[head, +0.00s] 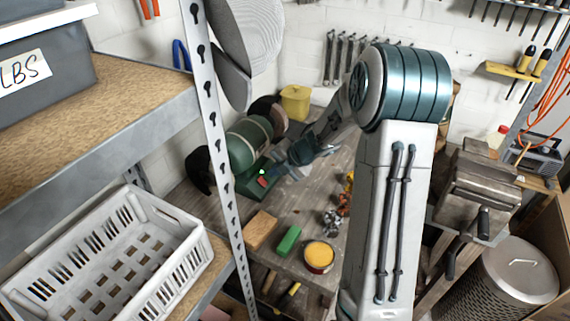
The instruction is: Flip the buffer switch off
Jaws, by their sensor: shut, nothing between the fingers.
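The buffer (249,140) is a green bench machine with dark wheels, standing on the wooden workbench behind the shelf post. A small red switch (262,182) shows low on its green base. My gripper (279,172) is shut and empty, just to the right of the buffer's base and close to the switch. From this angle I cannot tell whether it touches the switch, nor which way the switch is set. My arm comes in from the right and hides part of the bench.
A yellow container (295,102) stands behind the buffer. A wood block (261,230), a green block (289,241) and a yellow-topped can (319,257) lie nearer on the bench. A perforated metal post (213,120) and shelf (110,135) with a white crate (195,265) crowd the left. A vise (480,190) stands right.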

